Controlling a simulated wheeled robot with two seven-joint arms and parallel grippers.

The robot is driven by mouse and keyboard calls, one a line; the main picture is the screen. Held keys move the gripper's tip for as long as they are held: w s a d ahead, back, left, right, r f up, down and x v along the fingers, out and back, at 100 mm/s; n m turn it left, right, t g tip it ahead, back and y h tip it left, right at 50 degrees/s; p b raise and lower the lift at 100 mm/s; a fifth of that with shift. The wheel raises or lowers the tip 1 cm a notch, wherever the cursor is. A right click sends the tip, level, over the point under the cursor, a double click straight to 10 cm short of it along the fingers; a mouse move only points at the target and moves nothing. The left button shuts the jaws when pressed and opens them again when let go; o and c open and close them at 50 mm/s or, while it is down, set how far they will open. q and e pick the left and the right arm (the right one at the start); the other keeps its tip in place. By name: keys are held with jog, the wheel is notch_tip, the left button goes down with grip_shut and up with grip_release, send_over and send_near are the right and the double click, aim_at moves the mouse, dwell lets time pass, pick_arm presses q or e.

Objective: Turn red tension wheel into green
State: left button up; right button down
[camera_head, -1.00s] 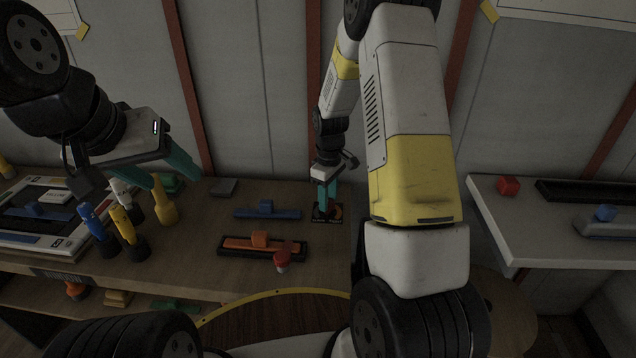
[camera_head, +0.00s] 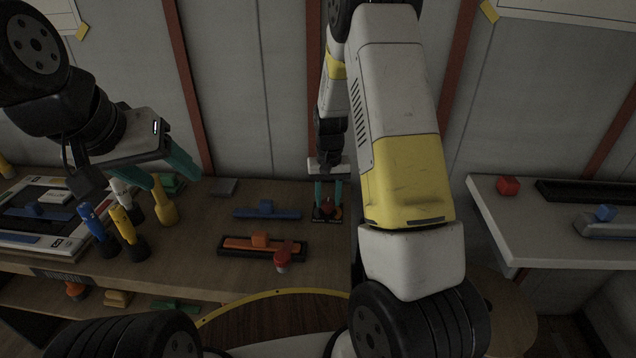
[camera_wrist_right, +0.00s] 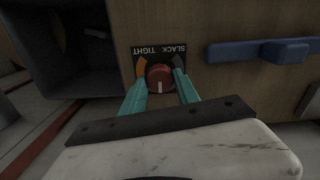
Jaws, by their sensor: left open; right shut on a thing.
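The red tension wheel (camera_wrist_right: 160,78) is a round knob with a pale pointer mark, set on a black plate (camera_wrist_right: 159,50) lettered TIGHT and SLACK. An orange arc shows on the TIGHT side and a grey arc on the SLACK side; I see no green. My right gripper (camera_wrist_right: 160,92) has its teal fingers on both sides of the wheel and is shut on it. In the head view the right gripper (camera_head: 328,205) is at the bench's right end, over the plate. My left gripper (camera_head: 170,178) is open and empty above the left of the bench.
A blue slider (camera_head: 267,212), an orange slider (camera_head: 260,240) and a red-capped piece (camera_head: 283,256) are on the wooden bench. Several blue and yellow tools (camera_head: 124,226) stand under the left gripper. A white table (camera_head: 520,228) is at the right, across a gap.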

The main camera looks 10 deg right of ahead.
aim_at(328, 201)
jog(key=shift+w+m, duration=0.1)
jog(key=shift+m, duration=1.1)
jog(key=c, duration=0.9)
grip_release()
notch_tip(328, 201, up, 8)
jog(key=shift+f, duration=0.1)
